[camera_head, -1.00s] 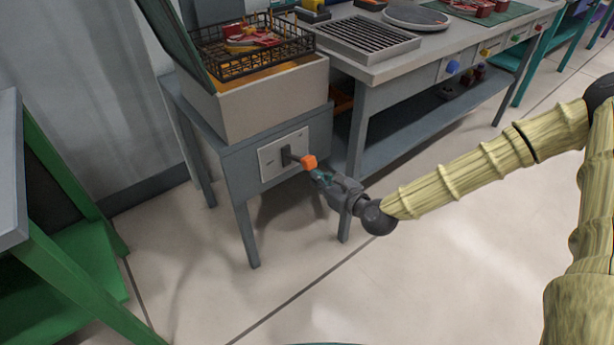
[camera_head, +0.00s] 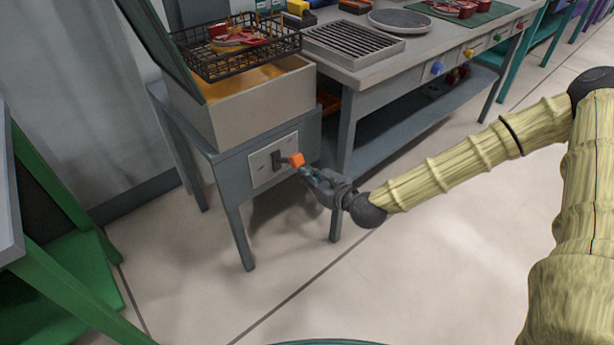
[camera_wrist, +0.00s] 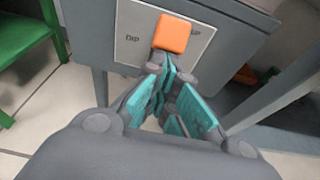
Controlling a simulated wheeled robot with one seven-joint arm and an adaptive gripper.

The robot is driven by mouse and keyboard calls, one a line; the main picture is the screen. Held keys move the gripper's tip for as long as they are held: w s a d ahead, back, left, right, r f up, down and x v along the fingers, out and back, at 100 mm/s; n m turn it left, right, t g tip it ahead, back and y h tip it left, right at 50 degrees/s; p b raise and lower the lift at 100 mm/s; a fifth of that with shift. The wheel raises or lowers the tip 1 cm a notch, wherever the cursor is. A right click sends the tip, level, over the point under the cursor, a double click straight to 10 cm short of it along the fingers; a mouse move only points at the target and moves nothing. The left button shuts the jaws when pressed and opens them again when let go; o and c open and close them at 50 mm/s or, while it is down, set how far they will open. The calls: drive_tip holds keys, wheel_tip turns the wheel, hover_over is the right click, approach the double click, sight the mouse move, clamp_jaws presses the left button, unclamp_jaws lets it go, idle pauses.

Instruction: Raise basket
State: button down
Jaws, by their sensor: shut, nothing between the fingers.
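The black wire basket (camera_head: 240,52) holds food with red pieces and sits above the orange contents of the grey fryer box (camera_head: 262,112). A lever with an orange knob (camera_head: 297,160) sticks out from a light panel (camera_head: 271,165) on the fryer's front. In the wrist view the orange knob (camera_wrist: 172,34) stands just beyond my fingertips, and the panel (camera_wrist: 140,40) reads "DIP" on the left, with a partly hidden word on the right. My gripper (camera_head: 309,173) is shut and empty, its tips at or just below the knob. I cannot tell whether they touch it.
A grey counter (camera_head: 390,75) with a grill grate (camera_head: 353,43) and a round plate (camera_head: 408,20) stands to the right. A green-legged table (camera_head: 60,250) is at the left. The floor in front of the fryer is clear.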

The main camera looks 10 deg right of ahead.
drive_tip(key=shift+w+r, duration=0.1)
drive_tip(key=shift+r, duration=0.05)
wheel_tip(320, 180, down, 4)
drive_tip(key=s+d+b, duration=0.1)
drive_tip(key=s+b, duration=0.1)
drive_tip(key=b, duration=0.2)
drive_tip(key=r+p+v, duration=0.1)
drive_tip(key=v, duration=0.9)
drive_tip(key=shift+r, duration=0.2)
drive_tip(key=shift+a, duration=0.1)
idle(0.9)
